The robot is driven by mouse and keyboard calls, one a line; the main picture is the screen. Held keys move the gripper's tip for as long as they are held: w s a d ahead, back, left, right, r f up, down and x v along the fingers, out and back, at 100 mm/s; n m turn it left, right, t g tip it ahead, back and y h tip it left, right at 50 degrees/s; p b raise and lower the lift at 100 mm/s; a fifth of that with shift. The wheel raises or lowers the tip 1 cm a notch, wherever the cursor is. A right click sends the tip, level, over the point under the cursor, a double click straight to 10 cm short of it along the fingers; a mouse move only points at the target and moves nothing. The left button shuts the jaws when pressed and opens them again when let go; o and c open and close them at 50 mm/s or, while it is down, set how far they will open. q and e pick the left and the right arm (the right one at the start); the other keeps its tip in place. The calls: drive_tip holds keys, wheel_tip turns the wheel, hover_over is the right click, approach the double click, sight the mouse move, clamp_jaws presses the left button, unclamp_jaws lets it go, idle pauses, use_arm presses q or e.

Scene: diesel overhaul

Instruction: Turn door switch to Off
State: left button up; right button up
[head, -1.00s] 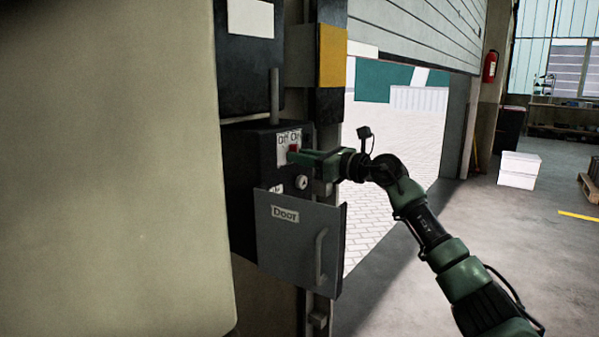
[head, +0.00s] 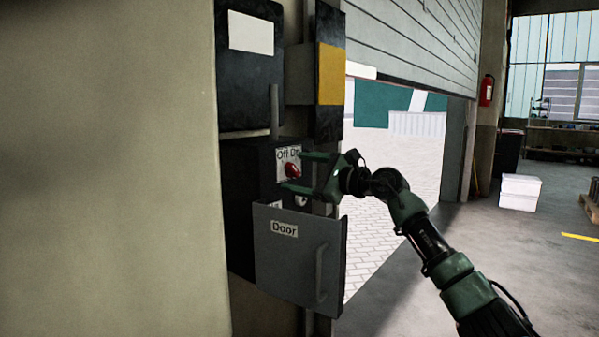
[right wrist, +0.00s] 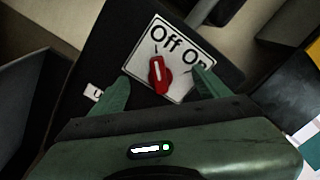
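The door switch is a red knob (head: 291,171) on a white plate (right wrist: 183,86) marked "Off" and "On", on the front of a dark box (head: 245,165). In the right wrist view the knob (right wrist: 160,75) has a white line, and its upper end points toward the mark under "Off". My right gripper (head: 296,171) is open, with one finger on each side of the knob. In the wrist view both fingers (right wrist: 161,76) are apart from it. My left gripper is not in view.
A grey cover (head: 297,258) labelled "Door", with a handle, hangs open below the switch. A large beige surface (head: 110,170) fills the left side. A partly raised shutter door (head: 425,50) stands behind my right arm. Open floor lies to the right.

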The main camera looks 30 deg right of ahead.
drive_tip(key=shift+s, duration=0.1)
idle(0.3)
drive_tip(key=b+v, duration=0.4)
drive_tip(key=v, duration=0.2)
drive_tip(key=shift+s+d, duration=0.15)
drive_tip(key=shift+s, duration=0.2)
